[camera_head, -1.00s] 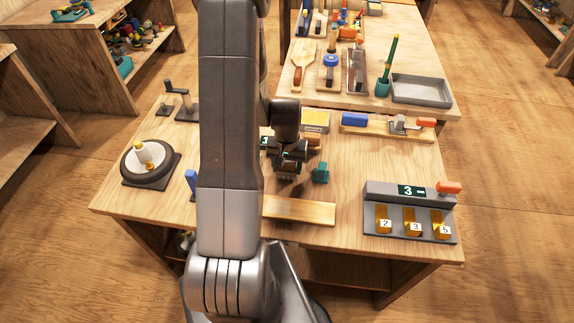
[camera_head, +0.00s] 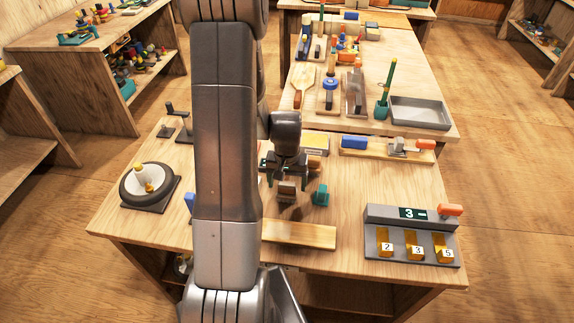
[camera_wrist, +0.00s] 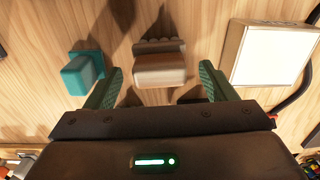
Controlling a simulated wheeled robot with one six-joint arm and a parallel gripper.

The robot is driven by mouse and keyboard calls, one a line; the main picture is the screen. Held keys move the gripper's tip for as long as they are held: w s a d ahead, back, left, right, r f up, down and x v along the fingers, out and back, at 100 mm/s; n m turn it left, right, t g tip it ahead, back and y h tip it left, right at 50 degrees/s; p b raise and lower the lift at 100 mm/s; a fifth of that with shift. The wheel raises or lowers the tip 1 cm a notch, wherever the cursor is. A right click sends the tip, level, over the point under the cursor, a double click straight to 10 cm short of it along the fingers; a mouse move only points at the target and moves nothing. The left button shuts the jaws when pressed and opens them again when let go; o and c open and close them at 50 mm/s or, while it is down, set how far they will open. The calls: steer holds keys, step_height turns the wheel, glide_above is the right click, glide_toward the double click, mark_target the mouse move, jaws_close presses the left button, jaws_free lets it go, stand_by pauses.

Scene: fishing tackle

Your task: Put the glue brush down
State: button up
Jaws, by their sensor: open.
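A small block with a pale tan face and a dark ridged edge, seemingly the glue brush (camera_head: 286,190), is on the workbench (camera_head: 350,225) just below my gripper (camera_head: 287,178). In the wrist view this block (camera_wrist: 160,70) shows between and beyond my gripper's green fingertips (camera_wrist: 160,80). The fingers are spread wide, with a gap on each side of the block and nothing held. A teal block (camera_head: 320,193) stands close to its right in the head view; it also shows at the left of the wrist view (camera_wrist: 82,72).
A pale wooden board (camera_head: 300,235) lies in front. A grey counter box (camera_head: 410,235) stands at the right, a round wheel device (camera_head: 150,187) at the left. Behind are a yellow-edged box (camera_head: 315,143) and a wooden strip with clamps (camera_head: 385,150). Bare bench lies right of the teal block.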

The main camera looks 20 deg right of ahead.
mark_target(287, 189)
step_height(287, 189, up, 9)
steer(key=shift+f+b, duration=0.15)
steer(key=shift+b, duration=0.25)
steer(key=shift+f, duration=0.1)
stand_by(0.3)
step_height(287, 189, down, 12)
steer(key=shift+f+p, duration=0.15)
steer(key=shift+p, duration=0.35)
steer(key=shift+r, duration=0.25)
stand_by(0.3)
